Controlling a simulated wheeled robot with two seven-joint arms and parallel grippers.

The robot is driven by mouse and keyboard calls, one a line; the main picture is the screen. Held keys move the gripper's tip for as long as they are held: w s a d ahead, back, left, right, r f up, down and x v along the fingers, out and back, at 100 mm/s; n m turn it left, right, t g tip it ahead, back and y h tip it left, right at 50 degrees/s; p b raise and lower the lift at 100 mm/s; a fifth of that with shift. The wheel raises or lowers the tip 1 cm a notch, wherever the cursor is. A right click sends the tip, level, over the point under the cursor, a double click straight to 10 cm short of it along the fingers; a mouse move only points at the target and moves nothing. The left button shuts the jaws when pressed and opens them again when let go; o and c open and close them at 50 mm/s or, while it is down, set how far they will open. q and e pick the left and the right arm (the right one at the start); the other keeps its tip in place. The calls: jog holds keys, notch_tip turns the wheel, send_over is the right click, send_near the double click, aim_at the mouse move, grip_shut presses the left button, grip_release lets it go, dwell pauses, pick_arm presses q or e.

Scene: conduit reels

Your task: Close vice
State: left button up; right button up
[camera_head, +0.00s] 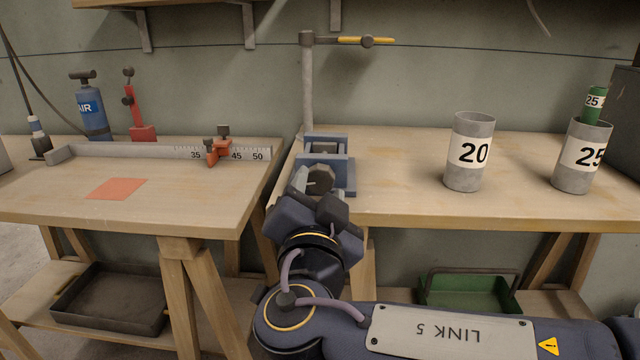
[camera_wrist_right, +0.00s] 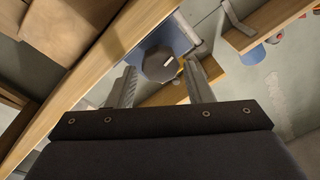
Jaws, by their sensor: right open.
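A blue vice (camera_head: 343,181) is mounted at the left front edge of the right bench. Its grey faceted knob (camera_head: 320,178) faces the front; it also shows in the right wrist view (camera_wrist_right: 160,66), with a pale mark on its face. My right gripper (camera_head: 318,194) is in front of the vice, pointing at the knob. In the wrist view its two fingers (camera_wrist_right: 161,88) are open, one on each side of the knob, and I cannot tell whether they touch it. My left gripper is out of view.
A post (camera_head: 308,90) with a yellow-ended arm rises behind the vice. Grey cups marked 20 (camera_head: 468,175) and 25 (camera_head: 574,180) stand to the right. The left bench holds a measuring rail (camera_head: 120,151) with an orange stop (camera_head: 215,155). A gap separates the benches.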

jog(key=s, duration=0.6)
jog(key=shift+a+f, duration=0.2)
jog(key=shift+f, duration=0.05)
jog(key=shift+w+d, duration=0.1)
